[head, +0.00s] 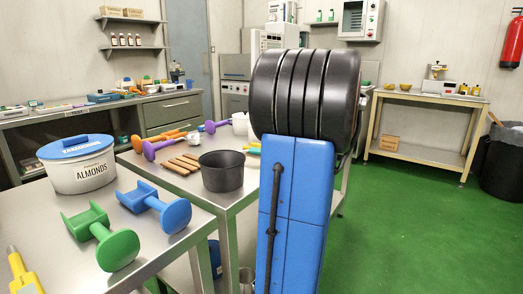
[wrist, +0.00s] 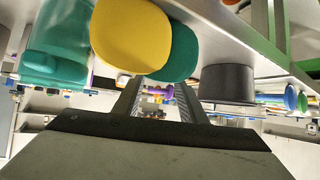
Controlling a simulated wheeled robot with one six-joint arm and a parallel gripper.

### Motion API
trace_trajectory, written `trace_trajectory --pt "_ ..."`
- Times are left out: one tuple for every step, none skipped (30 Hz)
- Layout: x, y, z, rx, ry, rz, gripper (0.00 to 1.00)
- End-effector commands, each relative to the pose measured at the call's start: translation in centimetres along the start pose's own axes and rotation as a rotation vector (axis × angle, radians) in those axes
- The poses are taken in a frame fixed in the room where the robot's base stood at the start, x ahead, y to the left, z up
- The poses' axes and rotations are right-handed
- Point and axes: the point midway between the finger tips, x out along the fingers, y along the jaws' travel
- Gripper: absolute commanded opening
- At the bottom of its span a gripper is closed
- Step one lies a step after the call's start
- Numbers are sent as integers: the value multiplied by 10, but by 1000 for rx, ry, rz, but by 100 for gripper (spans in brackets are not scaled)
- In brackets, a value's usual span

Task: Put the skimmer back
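No thing that I can surely call the skimmer shows in either view. My gripper (wrist: 158,95) shows in the wrist view with its two dark fingers apart, and distant objects show through the gap. A rounded yellow piece (wrist: 130,35) and a teal piece (wrist: 178,52) are at the fingertips' end of that picture; I cannot tell whether they touch the fingers. A black pot (wrist: 228,84) is right of the fingers; it also stands on the steel table in the head view (head: 222,172). The gripper is hidden in the head view.
Green (head: 108,238) and blue (head: 160,208) spool-ended objects lie by the almonds tub (head: 80,172). A yellow-handled tool (head: 24,276) is at the lower left. Wooden sticks (head: 182,165) and purple and orange tools (head: 160,147) lie near the pot. The green floor at right is open.

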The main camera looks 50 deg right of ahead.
Motion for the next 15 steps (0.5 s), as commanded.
trace_trajectory --pt "-11 1 0 0 0 3 38" --pt "-17 1 0 0 0 4 38" --pt "-24 1 0 1 1 3 38" --pt "-29 1 0 0 0 3 38" --pt "-34 1 0 0 0 3 38" --pt "-40 0 0 1 1 2 38" --pt "-44 1 0 1 1 3 38" --pt "-47 1 0 0 0 2 38" --pt "-52 0 0 0 0 2 38" --pt "-55 0 0 0 0 1 38" --pt "-57 0 0 0 0 1 38" --pt "-60 0 0 0 0 1 38" --pt "-61 0 0 0 0 1 38" --pt "-62 0 0 0 0 1 38" --pt "-63 0 0 0 0 0 38"
